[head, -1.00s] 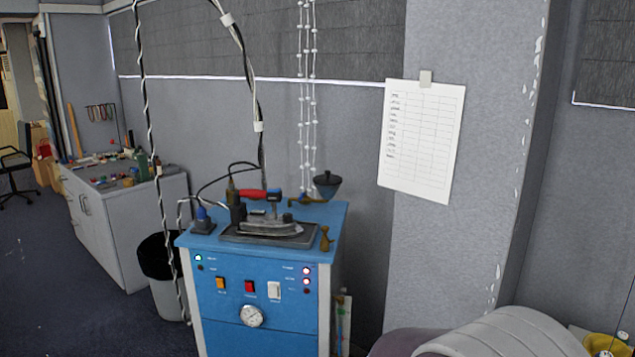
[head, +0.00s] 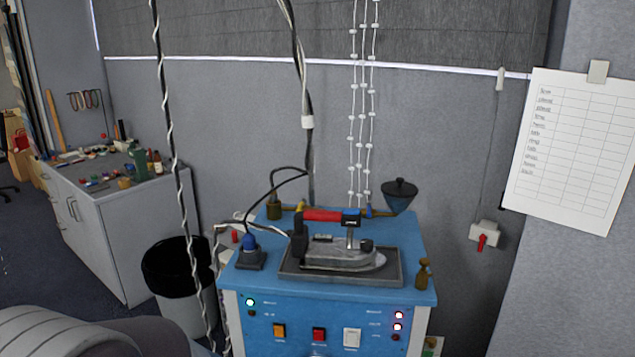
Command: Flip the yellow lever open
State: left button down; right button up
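A blue machine cabinet (head: 385,335) stands in the middle of the head view. An iron (head: 345,255) with a red handle rests on a dark tray on its top. Behind the iron's handle, a small yellow piece (head: 301,207) shows at the back edge; it may be the yellow lever, but it is partly hidden and too small to tell its position. A dark funnel-like cup (head: 399,195) is at the back right. Neither of my grippers is in view.
A black bin (head: 168,268) stands left of the machine, near hanging cables (head: 163,110). A grey cabinet (head: 120,225) with small items is farther left. A wall box with a red switch (head: 482,241) and a paper sheet (head: 575,150) are on the right.

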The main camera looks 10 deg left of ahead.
aim_at(303, 204)
jog(key=i+j, duration=0.2)
jog(key=j, duration=0.2)
jog(key=i+j, duration=0.2)
jog(key=j, duration=0.2)
jog(key=i+j+z, duration=0.1)
jog(key=j, duration=0.3)
jog(key=i+j, duration=0.3)
jog(key=j, duration=0.1)
